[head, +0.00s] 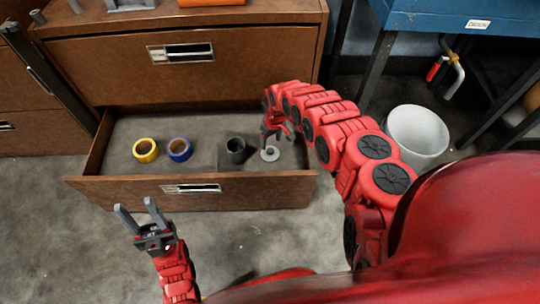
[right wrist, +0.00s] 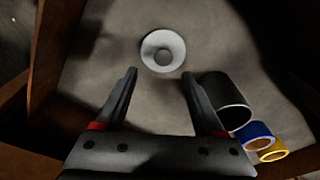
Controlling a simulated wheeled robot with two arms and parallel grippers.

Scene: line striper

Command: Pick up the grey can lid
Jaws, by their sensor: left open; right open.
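The grey can lid (head: 270,154) is a small round disc with a raised middle. It lies flat on the floor of the open drawer (head: 190,192), toward its right end. In the right wrist view the lid (right wrist: 163,50) is beyond my fingertips, roughly centred between them. My right gripper (head: 277,130) reaches down into the drawer over the lid; it is open and empty in the right wrist view (right wrist: 158,80). My left gripper (head: 139,212) is open and empty in front of the drawer, at its left.
A dark grey can (head: 236,150) stands just left of the lid, close to my right gripper's finger. Blue tape (head: 179,149) and yellow tape (head: 145,150) lie further left. Drawer walls surround them. A white bucket (head: 418,135) stands on the floor at the right.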

